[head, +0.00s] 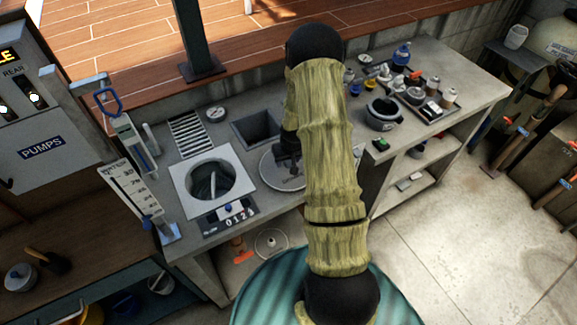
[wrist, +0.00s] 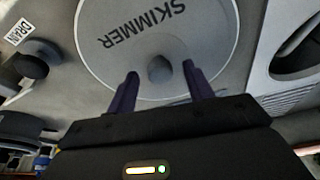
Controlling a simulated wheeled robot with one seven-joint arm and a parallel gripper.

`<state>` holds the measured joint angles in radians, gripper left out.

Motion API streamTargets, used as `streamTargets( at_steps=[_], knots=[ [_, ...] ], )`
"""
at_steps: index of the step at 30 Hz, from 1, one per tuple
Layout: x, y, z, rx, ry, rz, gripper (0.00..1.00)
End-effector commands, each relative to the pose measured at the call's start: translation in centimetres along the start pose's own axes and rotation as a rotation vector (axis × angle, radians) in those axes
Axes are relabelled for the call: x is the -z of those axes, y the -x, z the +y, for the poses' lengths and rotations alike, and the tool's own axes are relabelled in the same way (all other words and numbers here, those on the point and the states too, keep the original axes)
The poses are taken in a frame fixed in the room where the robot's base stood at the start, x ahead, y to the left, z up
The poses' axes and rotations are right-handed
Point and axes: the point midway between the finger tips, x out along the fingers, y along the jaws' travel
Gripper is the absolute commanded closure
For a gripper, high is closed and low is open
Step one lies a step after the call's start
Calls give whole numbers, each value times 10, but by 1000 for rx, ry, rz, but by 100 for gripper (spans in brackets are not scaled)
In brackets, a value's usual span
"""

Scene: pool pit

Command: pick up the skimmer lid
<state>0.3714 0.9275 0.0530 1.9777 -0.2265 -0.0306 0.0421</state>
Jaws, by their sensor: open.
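The skimmer lid (wrist: 110,55) is a round pale grey disc marked "SKIMMER" with a dark round knob (wrist: 160,70) on it. In the head view the lid (head: 268,176) lies on the grey counter, partly hidden by my arm and gripper. My gripper (wrist: 160,82) is open, with one dark finger on each side of the knob. Gaps show between the fingers and the knob. I cannot tell how far above the lid the fingertips are. In the head view my gripper (head: 290,172) is over the lid, partly behind my arm.
Left of the lid is a square plate with a round opening (head: 212,188). Behind it is a square recess (head: 257,128). A gauge board (head: 133,196) stands at the counter's left. A dark pot (head: 382,113) and several bottles stand to the right. A drain label (wrist: 19,31) shows near the lid.

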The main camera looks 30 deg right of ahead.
Motion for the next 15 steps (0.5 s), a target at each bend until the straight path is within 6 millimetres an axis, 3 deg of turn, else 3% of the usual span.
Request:
streamTargets(
  at_steps=[12, 13, 15],
  knots=[
    [0, 0, 0, 0, -1, 0, 48],
    [0, 0, 1, 0, -1, 0, 50],
    [0, 0, 1, 0, -2, 0, 64]
  ],
)
